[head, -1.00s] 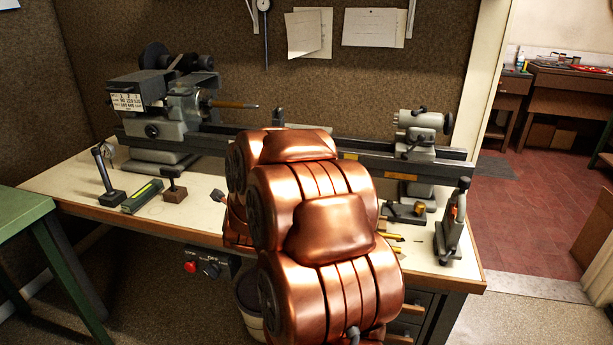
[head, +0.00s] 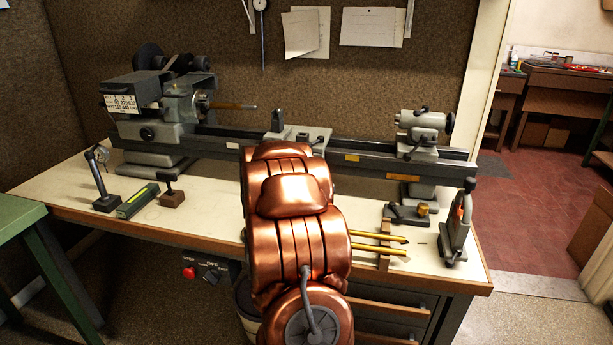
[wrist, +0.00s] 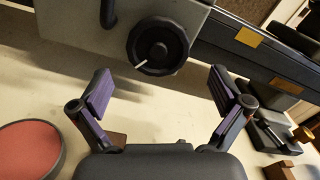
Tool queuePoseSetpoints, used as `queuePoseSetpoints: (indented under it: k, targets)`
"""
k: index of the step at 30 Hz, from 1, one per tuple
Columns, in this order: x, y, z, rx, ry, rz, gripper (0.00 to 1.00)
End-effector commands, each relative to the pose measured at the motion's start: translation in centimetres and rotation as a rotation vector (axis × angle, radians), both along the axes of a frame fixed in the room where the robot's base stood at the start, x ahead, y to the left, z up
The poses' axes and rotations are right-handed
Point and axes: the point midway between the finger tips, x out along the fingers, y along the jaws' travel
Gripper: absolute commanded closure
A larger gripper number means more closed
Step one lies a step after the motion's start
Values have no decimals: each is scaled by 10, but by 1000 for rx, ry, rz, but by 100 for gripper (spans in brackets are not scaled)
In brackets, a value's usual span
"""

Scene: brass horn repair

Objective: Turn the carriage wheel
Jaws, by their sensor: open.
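The carriage wheel (wrist: 158,45) is a dark round handwheel with a light handle or mark at its lower left, on the grey carriage front (wrist: 85,22) in the wrist view. My gripper (wrist: 160,84) is open and empty, its two purple-padded fingers spread left and right just below the wheel in the picture. No finger visibly touches the wheel. In the head view the carriage (head: 300,137) sits mid-way along the lathe bed (head: 370,150). My copper arm hides the wheel and my gripper there.
The tailstock (head: 422,130) stands right of the carriage, the headstock (head: 170,110) left. Brass rods (head: 378,237) and a dark clamp-like tool (head: 457,225) lie or stand at the bench's right. In the wrist view, a red-topped round thing (wrist: 28,148) is at lower left.

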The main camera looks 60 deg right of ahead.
Motion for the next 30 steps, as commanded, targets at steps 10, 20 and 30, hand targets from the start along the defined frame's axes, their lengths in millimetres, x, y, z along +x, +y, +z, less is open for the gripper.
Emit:
queuePoseSetpoints:
  k: [10,20,30]
  targets:
    - [14,-34,2,-2,2,2,0]
    - [19,-42,0,-1,1,6,0]
    - [19,-42,0,-1,1,6,18]
